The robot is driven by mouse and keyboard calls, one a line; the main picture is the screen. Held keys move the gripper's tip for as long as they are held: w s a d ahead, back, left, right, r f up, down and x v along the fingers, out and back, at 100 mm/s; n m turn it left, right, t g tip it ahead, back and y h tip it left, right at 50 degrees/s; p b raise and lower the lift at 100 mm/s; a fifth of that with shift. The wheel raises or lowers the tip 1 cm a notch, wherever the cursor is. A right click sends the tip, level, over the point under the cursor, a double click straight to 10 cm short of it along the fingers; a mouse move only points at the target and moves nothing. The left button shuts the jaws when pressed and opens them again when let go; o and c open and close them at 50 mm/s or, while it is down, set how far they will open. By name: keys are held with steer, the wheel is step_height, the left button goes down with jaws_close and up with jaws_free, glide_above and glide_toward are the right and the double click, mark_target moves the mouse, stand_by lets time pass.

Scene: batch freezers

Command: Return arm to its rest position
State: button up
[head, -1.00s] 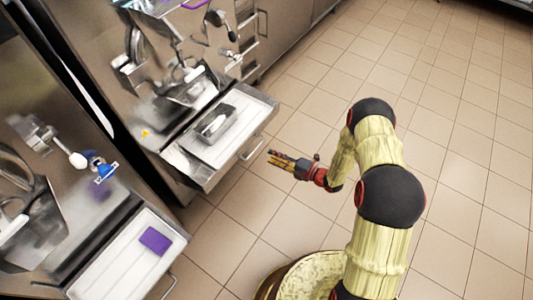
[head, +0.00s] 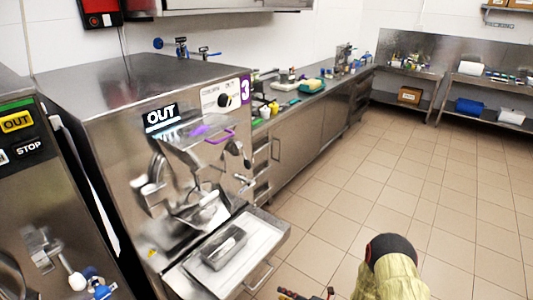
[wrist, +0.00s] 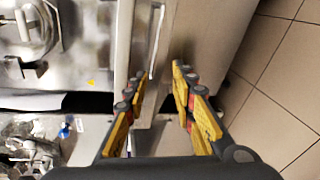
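My gripper (wrist: 158,95) shows in the wrist view with its two yellow and black fingers apart and nothing between them. Beyond the fingers are the steel front of a freezer and tiled floor. In the head view only the tip of my gripper (head: 305,295) shows at the bottom edge, below the freezer's tray. My arm (head: 388,270) rises at the bottom right, over the floor. The rest of the arm is out of the picture.
The batch freezer marked 3 (head: 130,95) stands at left, its tray (head: 262,238) sticking out with a metal pan (head: 225,247) on it. Another freezer (head: 22,190) is at far left. A steel counter (head: 310,135) runs along the back. The tiled floor (head: 350,200) at right is clear.

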steer(key=s+a+r+n+g, duration=0.2)
steer(key=s+n+g, duration=0.2)
steer(key=s+n, duration=0.3)
steer(key=s+a+r+n+g, duration=0.25)
steer(key=s+n+g, duration=0.25)
steer(key=s+n, duration=0.3)
steer(key=s+d+r+n+h, duration=0.4)
steer(key=d+r+n, duration=0.1)
steer(key=r+n, duration=0.35)
steer(key=s+d+r+n+h, duration=0.3)
steer(key=s+d+r+n, duration=0.15)
steer(key=r+n, duration=0.35)
steer(key=s+d+r+n+h, duration=0.35)
steer(key=d+r+n, duration=0.2)
steer(key=r, duration=0.45)
step_height(320, 180, up, 16)
steer(key=s+n+t+h, duration=0.2)
steer(key=n+t, duration=0.1)
steer(key=t, duration=0.2)
steer(key=shift+s+d+f+t, duration=0.2)
steer(key=shift+s+f+t, duration=0.1)
steer(key=shift+t, duration=0.1)
